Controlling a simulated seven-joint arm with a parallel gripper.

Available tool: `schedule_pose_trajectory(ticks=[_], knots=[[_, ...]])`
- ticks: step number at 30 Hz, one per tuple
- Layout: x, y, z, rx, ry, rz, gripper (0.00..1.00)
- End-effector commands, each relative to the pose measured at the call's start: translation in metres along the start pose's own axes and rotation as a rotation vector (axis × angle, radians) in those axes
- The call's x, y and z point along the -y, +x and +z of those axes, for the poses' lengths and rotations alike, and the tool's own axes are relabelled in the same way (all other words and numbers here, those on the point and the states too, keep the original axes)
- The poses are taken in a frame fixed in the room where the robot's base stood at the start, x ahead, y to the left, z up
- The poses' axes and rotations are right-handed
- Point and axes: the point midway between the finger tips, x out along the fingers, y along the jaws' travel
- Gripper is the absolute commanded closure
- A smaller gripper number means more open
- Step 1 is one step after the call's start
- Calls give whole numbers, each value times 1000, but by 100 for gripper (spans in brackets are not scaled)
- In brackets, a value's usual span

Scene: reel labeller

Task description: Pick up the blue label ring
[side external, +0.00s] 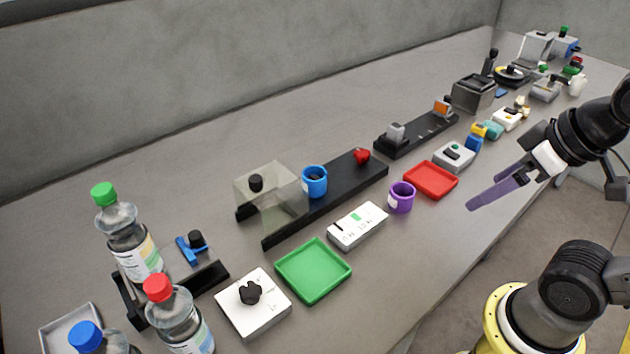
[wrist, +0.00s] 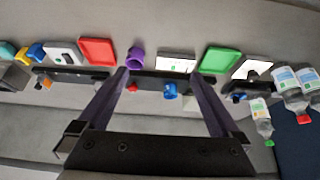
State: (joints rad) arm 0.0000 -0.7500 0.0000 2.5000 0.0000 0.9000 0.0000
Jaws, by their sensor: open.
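The blue label ring (side external: 315,182) stands upright on a long black rail (side external: 340,203), around a dark post whose top shows inside it. My gripper (side external: 478,200) is open and empty, up over the table's right side, well apart from the ring. The fingers also show spread wide in the wrist view (wrist: 160,74). A purple ring (side external: 402,197) stands on the table to the right of the rail.
A clear cover (side external: 270,190) with a black knob stands just left of the blue ring. A red knob (side external: 362,156) is on the rail's right part. A white panel (side external: 358,226), green tray (side external: 313,270) and red tray (side external: 431,180) lie in front. Bottles (side external: 130,240) stand at left.

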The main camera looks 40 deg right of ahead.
Motion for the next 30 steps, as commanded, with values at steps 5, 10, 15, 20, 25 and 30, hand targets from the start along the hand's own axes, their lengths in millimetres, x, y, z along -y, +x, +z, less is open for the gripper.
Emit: schedule_pose_trajectory(ticks=[5, 10, 15, 20, 25, 30], knots=[[0, 0, 0, 0, -4, 0, 0], [0, -1, 4, 18, -114, -1, 0], [0, -26, -24, -2, -365, 0, 0], [2, -45, -74, 21, -631, -11, 0], [6, -48, -139, 72, -912, -46, 0], [14, -30, -202, 128, -1160, -102, 0]])
